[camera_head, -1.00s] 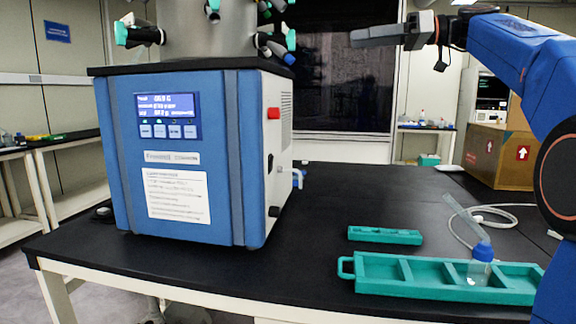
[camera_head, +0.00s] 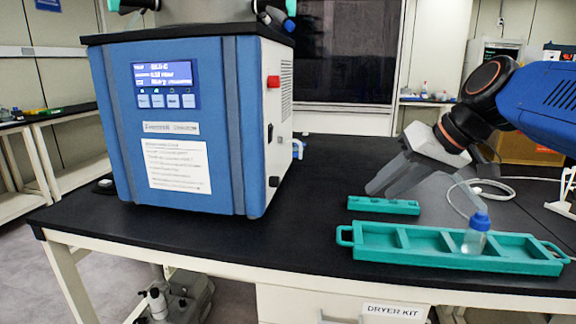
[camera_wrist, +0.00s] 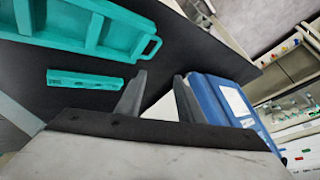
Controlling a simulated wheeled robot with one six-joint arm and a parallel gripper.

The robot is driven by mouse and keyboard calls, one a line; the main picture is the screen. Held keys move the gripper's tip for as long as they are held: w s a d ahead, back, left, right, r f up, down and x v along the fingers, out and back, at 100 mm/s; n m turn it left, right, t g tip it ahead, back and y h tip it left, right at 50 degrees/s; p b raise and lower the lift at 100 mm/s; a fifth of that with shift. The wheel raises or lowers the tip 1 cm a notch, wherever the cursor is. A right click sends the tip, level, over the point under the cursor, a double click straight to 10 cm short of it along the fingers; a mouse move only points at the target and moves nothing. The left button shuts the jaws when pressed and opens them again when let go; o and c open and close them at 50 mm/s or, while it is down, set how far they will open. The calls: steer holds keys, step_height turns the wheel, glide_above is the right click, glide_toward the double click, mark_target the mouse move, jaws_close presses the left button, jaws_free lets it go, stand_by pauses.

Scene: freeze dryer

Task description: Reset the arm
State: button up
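My grey gripper (camera_head: 384,190) hangs over the black bench to the right of the blue freeze dryer (camera_head: 183,130), pointing down and to the left. In the wrist view its two fingers (camera_wrist: 158,90) stand apart with nothing between them. My blue arm reaches in from the right edge. The gripper is behind and above the small green rack (camera_head: 383,205). The larger green tray (camera_head: 385,238) lies in front, with a clear, blue-capped bottle (camera_head: 474,236) upright in one of its compartments.
The black bench top (camera_head: 300,225) is clear between the dryer and the green tray. A cardboard box (camera_head: 530,150) stands behind my arm at the right. A white cable (camera_head: 500,188) lies on the bench.

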steer(key=s+d+f+m+h, duration=0.1)
steer(key=s+d+f, duration=0.3)
steer(key=s+f, duration=0.4)
steer(key=s+d+f+m+h, duration=0.1)
steer(key=s+d+f+h, duration=0.3)
steer(key=s+f, duration=0.4)
step_height(320, 180, down, 7)
steer(key=shift+s+d+f, duration=0.2)
steer(key=shift+d, duration=0.1)
